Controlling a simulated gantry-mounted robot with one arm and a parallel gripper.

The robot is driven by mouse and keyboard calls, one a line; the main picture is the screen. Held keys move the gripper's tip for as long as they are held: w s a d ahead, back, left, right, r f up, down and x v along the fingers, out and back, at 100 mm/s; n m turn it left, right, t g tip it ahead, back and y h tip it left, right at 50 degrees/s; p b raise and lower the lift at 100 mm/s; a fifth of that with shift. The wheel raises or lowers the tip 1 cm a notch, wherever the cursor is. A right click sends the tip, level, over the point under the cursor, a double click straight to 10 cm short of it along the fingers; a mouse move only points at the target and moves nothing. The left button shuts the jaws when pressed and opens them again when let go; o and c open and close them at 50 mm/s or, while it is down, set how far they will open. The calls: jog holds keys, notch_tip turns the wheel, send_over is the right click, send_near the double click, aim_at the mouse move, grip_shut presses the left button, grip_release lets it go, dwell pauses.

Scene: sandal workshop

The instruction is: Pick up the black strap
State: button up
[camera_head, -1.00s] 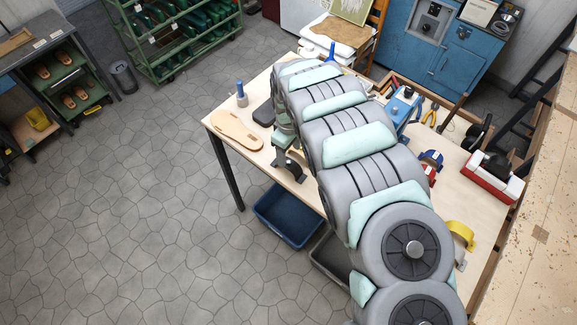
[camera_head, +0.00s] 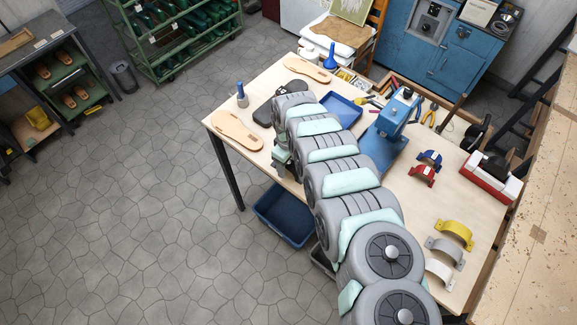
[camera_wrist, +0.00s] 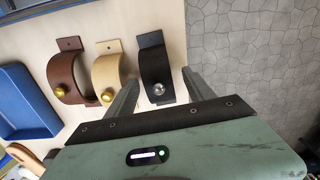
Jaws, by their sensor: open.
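The black strap (camera_wrist: 155,68) is an arched band with a silver snap, standing on the table in the wrist view. My gripper (camera_wrist: 160,76) is open, with one finger to each side of the strap. The strap's near end is between the fingers, and I cannot tell whether they touch it. In the head view, my arm largely hides the gripper and the black strap near the table's front edge.
Beside the black strap stand a tan strap (camera_wrist: 108,72) and a brown strap (camera_wrist: 68,78). A blue tray (camera_wrist: 30,105) lies farther left. The floor (camera_wrist: 250,60) begins just right of the strap. A blue press (camera_head: 385,145) stands on the table behind my arm.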

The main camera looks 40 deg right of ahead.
jog(key=shift+d+f, duration=0.1)
jog(key=shift+f, duration=0.1)
jog(key=shift+c, duration=0.4)
grip_shut()
dwell(0.3)
jog(key=shift+r, duration=0.1)
